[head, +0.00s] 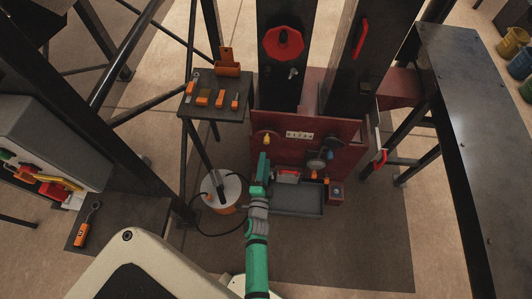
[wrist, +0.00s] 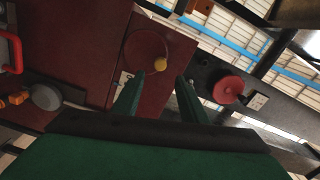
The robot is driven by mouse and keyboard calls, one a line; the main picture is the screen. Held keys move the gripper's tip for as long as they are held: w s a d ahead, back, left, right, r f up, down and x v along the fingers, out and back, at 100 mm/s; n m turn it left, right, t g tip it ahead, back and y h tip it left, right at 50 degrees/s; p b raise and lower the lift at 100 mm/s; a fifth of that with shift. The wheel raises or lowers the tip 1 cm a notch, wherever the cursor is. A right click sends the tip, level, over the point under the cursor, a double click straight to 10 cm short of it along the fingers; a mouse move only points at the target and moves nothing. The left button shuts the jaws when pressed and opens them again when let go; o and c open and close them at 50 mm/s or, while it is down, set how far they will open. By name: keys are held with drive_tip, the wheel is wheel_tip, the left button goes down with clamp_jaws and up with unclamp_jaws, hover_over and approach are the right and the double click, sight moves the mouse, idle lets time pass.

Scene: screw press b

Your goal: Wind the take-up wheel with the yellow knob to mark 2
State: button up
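The take-up wheel (wrist: 143,48) is a dark reddish disc on the dark red front panel (head: 345,130). Its yellow knob (wrist: 160,64) is at the rim, on the side nearest my fingers in the wrist view. In the head view the yellow knob (head: 266,139) is on the panel's left part. My gripper (wrist: 158,84) is open and empty. Its two green fingers point at the panel, with the knob just beyond and between the tips, apparently not touched. In the head view my gripper (head: 262,164) is just below the knob. I cannot read the wheel's marks.
A pale marked plate (head: 299,135) is right of the wheel. A grey tray (head: 298,202) lies below. A side table (head: 190,108) with orange items is left. A red handwheel (head: 283,43) is above.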

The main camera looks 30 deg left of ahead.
drive_tip(key=shift+v, duration=1.2)
